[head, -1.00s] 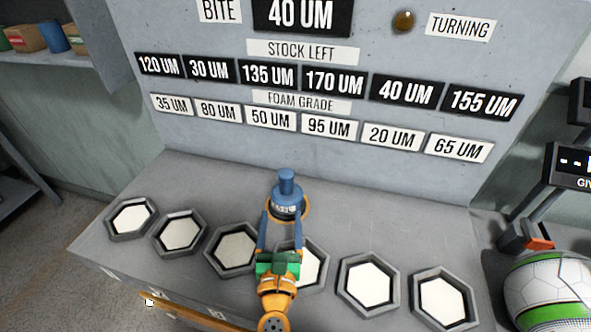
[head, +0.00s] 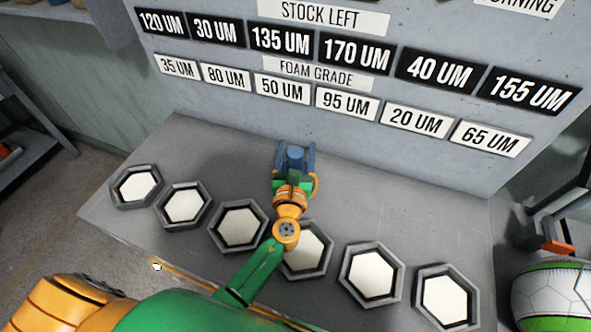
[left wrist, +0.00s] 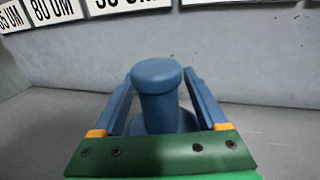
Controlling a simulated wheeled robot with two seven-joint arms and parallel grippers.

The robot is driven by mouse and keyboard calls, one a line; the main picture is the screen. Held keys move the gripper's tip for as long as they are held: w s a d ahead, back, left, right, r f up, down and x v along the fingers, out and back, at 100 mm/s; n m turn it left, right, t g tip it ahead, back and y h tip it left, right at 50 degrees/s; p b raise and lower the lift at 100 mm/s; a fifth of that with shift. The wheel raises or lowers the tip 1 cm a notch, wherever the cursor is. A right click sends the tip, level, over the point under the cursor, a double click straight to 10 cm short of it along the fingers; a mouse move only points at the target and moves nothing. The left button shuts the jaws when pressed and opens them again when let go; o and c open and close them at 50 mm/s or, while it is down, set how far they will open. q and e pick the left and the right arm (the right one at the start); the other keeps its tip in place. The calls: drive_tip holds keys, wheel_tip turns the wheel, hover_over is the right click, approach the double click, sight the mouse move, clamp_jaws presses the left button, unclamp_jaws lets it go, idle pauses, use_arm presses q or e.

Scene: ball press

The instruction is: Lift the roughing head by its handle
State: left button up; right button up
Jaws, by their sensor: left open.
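The roughing head (head: 295,157) is blue, with an upright knobbed handle, and stands on the grey bench near the back wall. In the left wrist view its handle (left wrist: 158,95) rises between the two blue fingers, and its wider base shows lower down. My left gripper (head: 294,150) is open, with one finger on each side of the handle. In the left wrist view a gap shows between the handle and each finger. Most of the base is hidden by my gripper and wrist. My right gripper is not in view.
Several hexagonal pads with white centres, such as the far left one (head: 137,186), line the bench front. My left arm covers part of one. The label wall (head: 300,120) stands close behind. A green and white ball (head: 553,295) sits at the right.

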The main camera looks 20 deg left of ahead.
use_arm(q)
drive_tip(key=shift+s, duration=0.2)
clamp_jaws()
drive_tip(key=shift+r, duration=0.15)
idle(0.9)
